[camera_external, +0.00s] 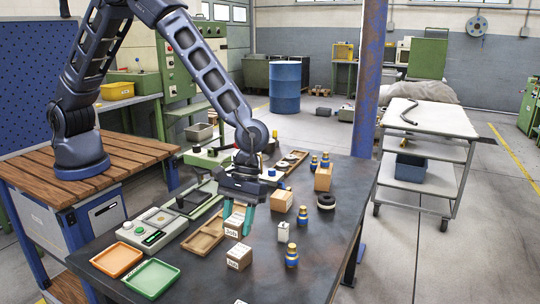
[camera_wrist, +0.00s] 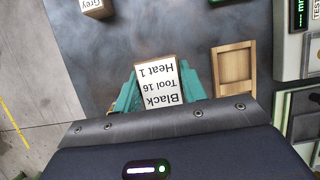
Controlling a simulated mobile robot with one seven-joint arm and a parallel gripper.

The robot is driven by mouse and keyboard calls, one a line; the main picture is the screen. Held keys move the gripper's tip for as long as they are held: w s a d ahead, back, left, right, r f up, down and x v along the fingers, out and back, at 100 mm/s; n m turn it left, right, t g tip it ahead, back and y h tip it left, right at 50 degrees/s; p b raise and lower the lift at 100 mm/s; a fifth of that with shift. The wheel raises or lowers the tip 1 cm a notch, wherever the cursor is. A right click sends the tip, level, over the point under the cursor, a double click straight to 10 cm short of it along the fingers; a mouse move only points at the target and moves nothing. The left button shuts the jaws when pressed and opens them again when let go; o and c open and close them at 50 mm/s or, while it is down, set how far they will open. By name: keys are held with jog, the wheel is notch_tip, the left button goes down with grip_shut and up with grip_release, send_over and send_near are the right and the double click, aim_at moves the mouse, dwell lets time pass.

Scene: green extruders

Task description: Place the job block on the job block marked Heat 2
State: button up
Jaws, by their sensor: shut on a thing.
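My gripper (camera_external: 238,215) has teal fingers and is shut on a job block (camera_external: 234,225). In the wrist view the held block (camera_wrist: 158,82) has a white top label reading, upside down, "Black Tool 16 Heat 1". A second labelled job block (camera_external: 239,257) stands on the dark table just in front of the held one. Another block (camera_external: 282,200) with a label on top stands to the right of the gripper. In the wrist view a block marked "Grey" (camera_wrist: 97,8) shows at the top left. No label marked Heat 2 can be read in either view.
A wooden tray (camera_external: 189,241) lies left of the gripper, with an orange tray (camera_external: 117,259) and green tray (camera_external: 153,279) farther left. A small pale block (camera_external: 284,232), blue-and-gold bottles (camera_external: 291,256) and a black ring (camera_external: 326,201) stand to the right. The table's front right is clear.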

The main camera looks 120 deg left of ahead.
aim_at(239, 251)
jog(key=shift+f, duration=2.5)
jog(key=shift+f, duration=0.15)
jog(key=o, duration=1)
